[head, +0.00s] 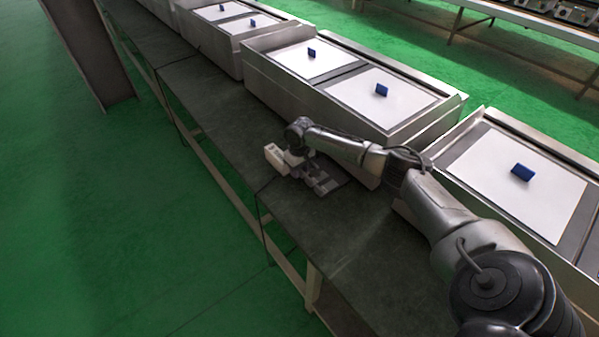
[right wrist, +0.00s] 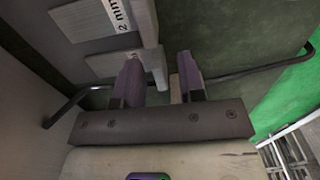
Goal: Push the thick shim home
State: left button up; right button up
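In the right wrist view, a grey metal piece labelled "2 mm" (right wrist: 110,14) stands at the upper left. Its edge runs down close to the fingers. Another flat grey plate (right wrist: 112,64) lies just below it, partly behind the left finger. I cannot tell which piece is the thick shim. My right gripper (right wrist: 158,66) has its two purple-tipped fingers apart, with a gap between them. In the head view, the right gripper (head: 297,168) is low over the dark bench, beside a small grey metal assembly (head: 322,182). My left gripper is not in view.
The dark bench (head: 215,120) is clear to the left of and in front of the gripper. Metal units with white panels (head: 385,97) and blue blocks (head: 522,172) line its right side. A dark bent rod (right wrist: 245,72) passes behind the fingers.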

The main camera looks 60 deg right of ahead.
jog(key=shift+f, duration=0.15)
grip_shut()
dwell(0.4)
